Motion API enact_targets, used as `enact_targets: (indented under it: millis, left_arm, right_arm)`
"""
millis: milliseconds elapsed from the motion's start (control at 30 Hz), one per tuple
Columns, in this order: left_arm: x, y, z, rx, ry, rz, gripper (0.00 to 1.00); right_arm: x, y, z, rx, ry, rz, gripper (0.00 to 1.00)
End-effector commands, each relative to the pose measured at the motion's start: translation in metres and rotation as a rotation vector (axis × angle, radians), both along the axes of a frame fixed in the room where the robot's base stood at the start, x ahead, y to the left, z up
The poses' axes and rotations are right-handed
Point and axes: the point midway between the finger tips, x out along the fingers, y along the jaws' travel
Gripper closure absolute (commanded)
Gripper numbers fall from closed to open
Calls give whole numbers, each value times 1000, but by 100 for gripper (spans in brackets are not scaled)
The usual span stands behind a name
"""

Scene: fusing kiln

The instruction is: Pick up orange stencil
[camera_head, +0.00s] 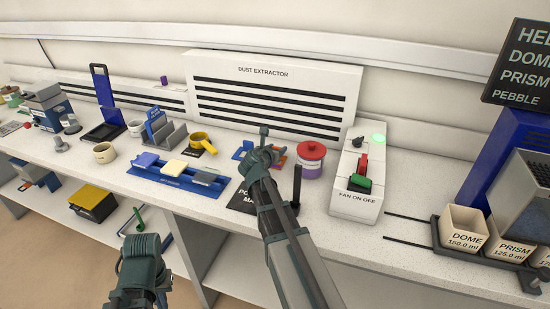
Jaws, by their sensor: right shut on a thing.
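The orange stencil (279,160) lies by the dust extractor, mostly hidden behind my right gripper (263,148). Only a small orange part shows at the gripper's right side. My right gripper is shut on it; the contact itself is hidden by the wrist. A blue stencil (241,151) shows just left of the gripper. Under my right arm is a black mat (240,199) with partly covered lettering. My left arm's end (139,262) is low in front of the bench, away from the stencils; its fingertips cannot be made out.
A yellow cup (202,141) and a blue tray (163,182) with blocks are to the left. The dust extractor (272,91) stands behind. Dome and prism bins (461,230) are far right.

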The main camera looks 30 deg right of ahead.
Motion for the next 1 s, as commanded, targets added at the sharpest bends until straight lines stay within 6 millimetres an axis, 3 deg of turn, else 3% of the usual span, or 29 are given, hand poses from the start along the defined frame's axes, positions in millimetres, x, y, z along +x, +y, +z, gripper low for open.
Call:
enact_targets:
  millis: [333,667,1000]
  left_arm:
    - [0,0,7,0,0,0,100]
    - [0,0,42,0,0,0,100]
    - [0,0,44,0,0,0,100]
  right_arm:
    - [0,0,7,0,0,0,100]
    - [0,0,42,0,0,0,100]
    - [-61,60,44,0,1,4,100]
